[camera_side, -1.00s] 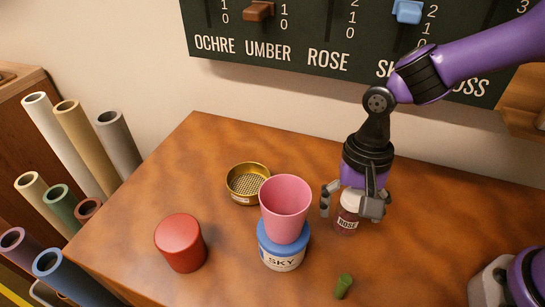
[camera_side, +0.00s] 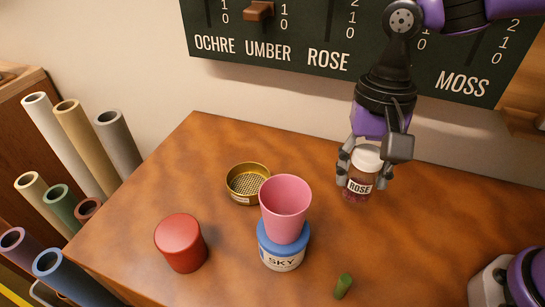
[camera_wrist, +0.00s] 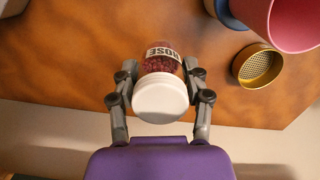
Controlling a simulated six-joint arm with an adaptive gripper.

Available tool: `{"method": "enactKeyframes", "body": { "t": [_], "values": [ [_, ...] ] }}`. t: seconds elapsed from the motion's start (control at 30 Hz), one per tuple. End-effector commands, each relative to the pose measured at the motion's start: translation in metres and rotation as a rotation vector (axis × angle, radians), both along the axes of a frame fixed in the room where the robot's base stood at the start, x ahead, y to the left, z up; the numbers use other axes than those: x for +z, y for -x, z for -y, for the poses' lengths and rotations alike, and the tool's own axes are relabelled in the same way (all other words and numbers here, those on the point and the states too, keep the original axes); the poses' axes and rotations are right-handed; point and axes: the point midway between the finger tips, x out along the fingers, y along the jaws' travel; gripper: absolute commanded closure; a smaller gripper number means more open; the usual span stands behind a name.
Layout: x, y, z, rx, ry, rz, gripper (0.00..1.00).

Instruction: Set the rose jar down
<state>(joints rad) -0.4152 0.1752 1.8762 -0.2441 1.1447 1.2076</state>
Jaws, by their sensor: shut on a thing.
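The rose jar (camera_side: 359,189) is a small clear jar with dark pink contents, a ROSE label and a white lid. My gripper (camera_side: 362,178) is shut on it, one finger on each side. The jar is upright near the back of the wooden table; I cannot tell for sure whether its base touches the wood. In the wrist view the jar (camera_wrist: 160,90) sits between the two fingers (camera_wrist: 160,88), its white lid toward the camera.
A pink cup (camera_side: 285,208) stands on the blue SKY jar (camera_side: 282,248), left of my gripper. A brass sieve (camera_side: 246,183), a red cylinder (camera_side: 181,243) and a small green piece (camera_side: 343,286) are on the table (camera_side: 430,235). The board (camera_side: 300,40) is behind.

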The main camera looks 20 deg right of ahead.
Motion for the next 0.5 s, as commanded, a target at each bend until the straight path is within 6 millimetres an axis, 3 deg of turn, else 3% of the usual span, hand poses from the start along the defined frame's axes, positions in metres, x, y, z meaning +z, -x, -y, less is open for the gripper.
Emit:
{"method": "enactKeyframes", "body": {
  "t": [0.17,0.5],
  "values": [
    [0.032,-0.014,-0.002,0.223,0.011,0.023,0.95],
    [0.105,-0.039,-0.005,0.997,0.021,0.02,0.95]
  ]
}}
